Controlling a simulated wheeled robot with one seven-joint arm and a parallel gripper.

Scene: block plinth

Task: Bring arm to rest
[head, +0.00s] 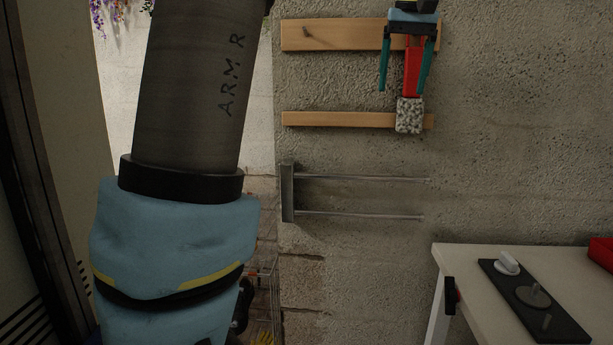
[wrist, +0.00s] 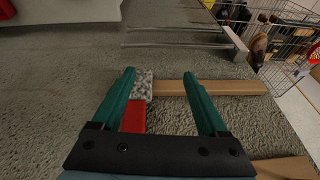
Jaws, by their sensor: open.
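My gripper (head: 402,89), with two teal fingers, is at the upper right of the head view in front of the rough grey wall. It is open, with nothing clamped between its fingers. A red block (head: 413,72) shows between the fingers, with a speckled grey block (head: 409,115) directly below it, over the lower wooden board (head: 340,119). In the wrist view the fingers (wrist: 158,75) stand wide apart. The red block (wrist: 133,117) and speckled block (wrist: 142,84) show nearer the left finger. I cannot tell whether any finger touches them.
An upper wooden board (head: 335,35) and a metal bracket with two thin rods (head: 287,193) are on the wall. A white table (head: 455,262) at lower right holds a black plate (head: 510,285) and a red object (head: 601,252). A wire cart (wrist: 283,38) shows in the wrist view.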

